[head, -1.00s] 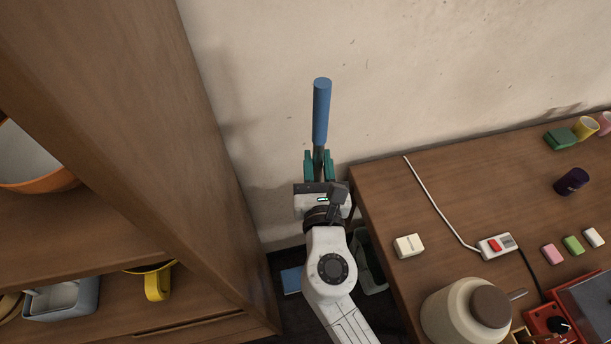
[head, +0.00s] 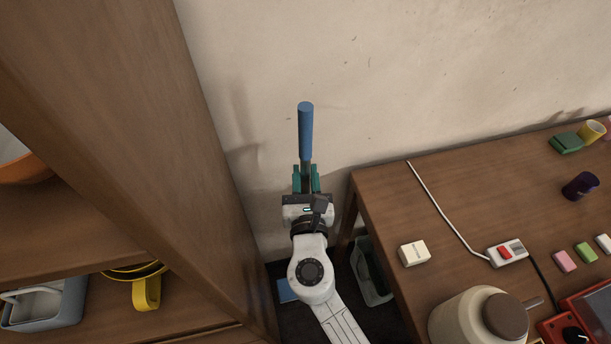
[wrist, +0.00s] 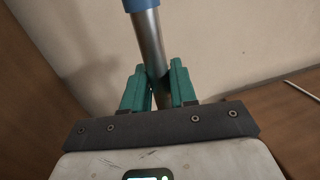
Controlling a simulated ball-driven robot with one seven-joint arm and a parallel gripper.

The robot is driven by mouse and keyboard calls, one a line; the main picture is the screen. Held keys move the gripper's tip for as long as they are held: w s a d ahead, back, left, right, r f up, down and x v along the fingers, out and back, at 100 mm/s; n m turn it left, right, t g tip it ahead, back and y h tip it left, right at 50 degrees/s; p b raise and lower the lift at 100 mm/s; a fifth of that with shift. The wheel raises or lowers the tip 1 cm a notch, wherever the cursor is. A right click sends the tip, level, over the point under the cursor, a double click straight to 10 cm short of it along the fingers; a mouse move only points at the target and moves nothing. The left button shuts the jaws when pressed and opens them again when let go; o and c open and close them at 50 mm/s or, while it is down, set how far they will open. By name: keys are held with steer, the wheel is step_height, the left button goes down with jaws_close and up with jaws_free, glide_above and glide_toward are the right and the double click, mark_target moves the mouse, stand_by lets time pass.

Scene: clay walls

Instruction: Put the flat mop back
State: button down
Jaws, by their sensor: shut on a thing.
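The flat mop shows as an upright pole with a blue grip (head: 306,130) and a grey metal shaft (wrist: 149,42). My gripper (head: 306,178) is shut on the shaft just below the blue grip, its green fingers on either side of it. In the wrist view the fingers (wrist: 158,88) close around the metal shaft, which leans slightly. A blue flat piece (head: 288,289) low on the dark floor, left of my arm, may be the mop's head. The lower shaft is hidden behind my gripper and arm.
A wooden shelf unit (head: 190,150) stands close on the left, a wooden table (head: 450,200) on the right. The clay wall (head: 270,60) is behind. A grey-green bin (head: 368,275) stands on the floor in the gap, beside the table. A white cable (head: 436,205) lies on the table.

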steer(key=c, duration=0.9)
jaws_free()
steer(key=s, duration=1.2)
steer(key=shift+b, duration=0.35)
